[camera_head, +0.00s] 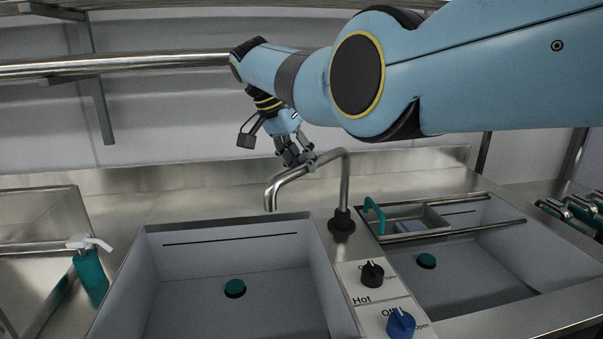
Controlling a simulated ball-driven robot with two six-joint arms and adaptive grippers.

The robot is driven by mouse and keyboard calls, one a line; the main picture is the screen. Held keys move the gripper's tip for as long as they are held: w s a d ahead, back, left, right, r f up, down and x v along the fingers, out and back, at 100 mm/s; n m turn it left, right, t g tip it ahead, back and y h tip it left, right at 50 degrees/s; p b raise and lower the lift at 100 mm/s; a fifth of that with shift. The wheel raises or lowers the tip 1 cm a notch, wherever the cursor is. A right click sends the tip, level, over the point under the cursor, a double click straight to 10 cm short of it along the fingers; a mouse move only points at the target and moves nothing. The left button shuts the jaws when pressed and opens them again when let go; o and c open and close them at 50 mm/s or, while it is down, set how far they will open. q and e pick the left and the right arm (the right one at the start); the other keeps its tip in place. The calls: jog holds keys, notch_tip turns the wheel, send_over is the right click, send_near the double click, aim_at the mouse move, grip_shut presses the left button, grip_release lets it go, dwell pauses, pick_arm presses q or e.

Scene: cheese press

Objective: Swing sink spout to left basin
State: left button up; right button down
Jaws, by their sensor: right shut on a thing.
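The metal sink spout (345,185) rises from a dark base between the two basins. It bends over, and its outlet hangs at the back right part of the left basin (190,295). My right gripper (299,162) reaches in from above and is shut on the spout's sloping upper tube. The right basin (470,275) has a green drain plug and a small tray across its back. The left basin has a green drain plug (235,288) too. My left gripper is not in view.
A black Hot knob (372,273) and a blue knob (401,322) sit on the panel between the basins. A teal soap bottle (90,272) stands left of the left basin. A metal rail (120,64) runs along the wall. A teal-handled tray (410,219) spans the right basin.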

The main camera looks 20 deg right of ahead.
jog(key=shift+w+a, duration=0.1)
dwell(0.4)
jog(key=c, duration=1.1)
grip_release()
jog(key=shift+w, duration=0.2)
jog(key=shift+s, duration=0.1)
jog(key=v, duration=1.2)
